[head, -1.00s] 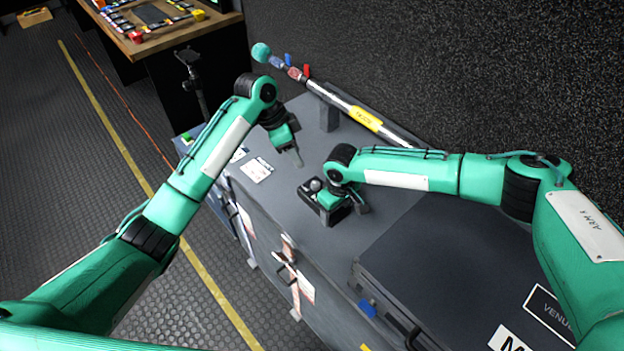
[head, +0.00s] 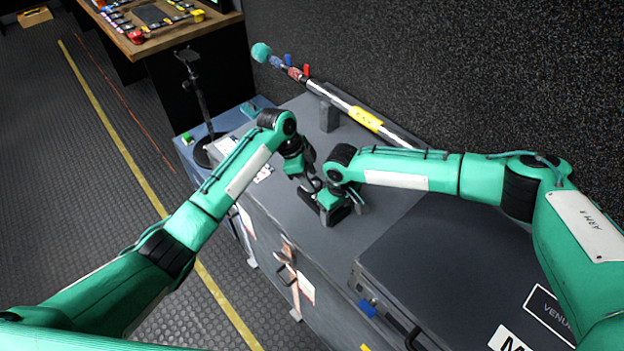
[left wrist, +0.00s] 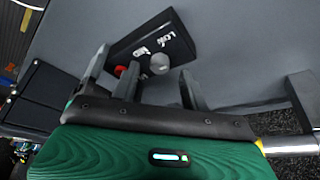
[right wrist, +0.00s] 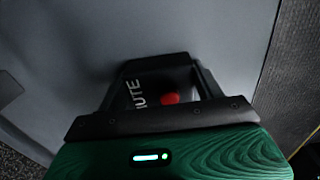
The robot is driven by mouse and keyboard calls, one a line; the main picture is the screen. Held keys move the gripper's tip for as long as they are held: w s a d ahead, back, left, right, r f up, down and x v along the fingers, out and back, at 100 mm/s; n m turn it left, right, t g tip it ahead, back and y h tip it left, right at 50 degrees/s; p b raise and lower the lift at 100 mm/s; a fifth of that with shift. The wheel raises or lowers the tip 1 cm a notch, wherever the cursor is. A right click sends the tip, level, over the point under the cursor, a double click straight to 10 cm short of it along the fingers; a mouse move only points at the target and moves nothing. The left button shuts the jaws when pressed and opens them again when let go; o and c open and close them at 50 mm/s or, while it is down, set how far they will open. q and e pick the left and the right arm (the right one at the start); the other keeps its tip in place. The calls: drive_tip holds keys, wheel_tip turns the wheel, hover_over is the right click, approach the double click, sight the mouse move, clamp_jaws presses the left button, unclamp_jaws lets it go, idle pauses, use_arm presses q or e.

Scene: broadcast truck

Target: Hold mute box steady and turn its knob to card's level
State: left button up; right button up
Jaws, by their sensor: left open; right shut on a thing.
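The mute box (left wrist: 176,43) is a small black box with white lettering, a round grey knob (left wrist: 160,63) and a red button (left wrist: 120,71). In the head view the box (head: 335,214) sits on the grey case top, largely hidden by both grippers. My right gripper (right wrist: 165,85) is shut on the mute box, its fingers on either side of it; the red button shows between them. My left gripper (left wrist: 147,88) is open above the box, with the knob in view between its fingers, not gripped. A white card (head: 264,173) lies left of the box, partly covered by my left arm; its print is unreadable.
A boom pole (head: 350,108) with a teal tip rests along the back of the case, on a grey block (head: 328,117). A dark lidded case (head: 450,262) stands at the right front. A black stand (head: 200,110) is at the left.

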use_arm(q)
drive_tip(key=shift+x, duration=1.05)
clamp_jaws()
drive_tip(key=shift+n, duration=0.3)
drive_tip(key=n+t, duration=0.1)
drive_tip(key=n, duration=0.2)
drive_tip(key=shift+s, duration=0.2)
drive_tip(key=shift+s+d+n+t+y, duration=0.1)
drive_tip(key=shift+n+t+y, duration=0.3)
drive_tip(key=shift+n, duration=0.85)
drive_tip(key=shift+s+n+t+y, duration=0.15)
drive_tip(key=shift+n+t, duration=0.45)
drive_tip(key=shift+n, duration=0.65)
drive_tip(key=shift+w, duration=0.1)
